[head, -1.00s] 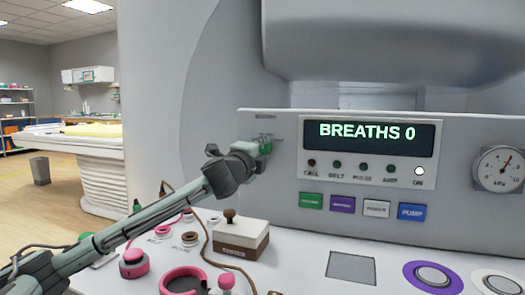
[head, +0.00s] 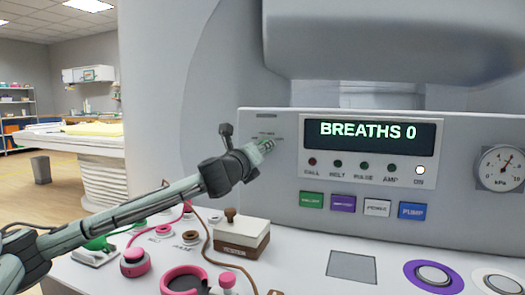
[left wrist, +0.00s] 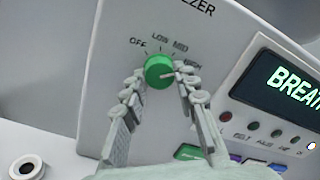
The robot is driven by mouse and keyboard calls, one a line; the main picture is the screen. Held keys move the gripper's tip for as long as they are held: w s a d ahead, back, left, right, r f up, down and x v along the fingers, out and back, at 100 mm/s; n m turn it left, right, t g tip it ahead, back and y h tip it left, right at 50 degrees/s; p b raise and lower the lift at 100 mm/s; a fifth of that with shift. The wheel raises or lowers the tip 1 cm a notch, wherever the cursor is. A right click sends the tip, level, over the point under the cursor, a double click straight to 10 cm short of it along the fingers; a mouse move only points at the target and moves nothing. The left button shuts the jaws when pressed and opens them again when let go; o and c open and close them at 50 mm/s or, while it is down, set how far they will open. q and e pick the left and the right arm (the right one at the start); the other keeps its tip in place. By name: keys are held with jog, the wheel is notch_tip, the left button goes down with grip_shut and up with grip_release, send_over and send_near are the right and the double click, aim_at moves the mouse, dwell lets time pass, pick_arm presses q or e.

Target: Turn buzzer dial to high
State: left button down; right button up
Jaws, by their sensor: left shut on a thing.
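The green buzzer dial (left wrist: 159,72) sits on the light panel, with the labels OFF, LOW, MID and HIGH around its top. Its pale pointer mark points to the right, on the HIGH side. My left gripper (left wrist: 162,88) has one finger on each side of the dial and is shut on it. In the head view my left gripper (head: 262,148) is at the left part of the panel and largely hides the dial. My right gripper is in neither view.
A display (head: 370,136) reading BREATHS 0 is right of the dial, with lamps and coloured buttons below. A round gauge (head: 498,168) is at far right. A box with a brown knob (head: 242,236) and pink parts stand on the desk below the arm.

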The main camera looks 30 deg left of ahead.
pick_arm(q)
jog(key=shift+f+m, duration=0.1)
jog(key=shift+m, duration=0.6)
jog(key=c, duration=1.2)
grip_release()
jog(key=shift+o, duration=0.2)
jog(key=v, duration=1.2)
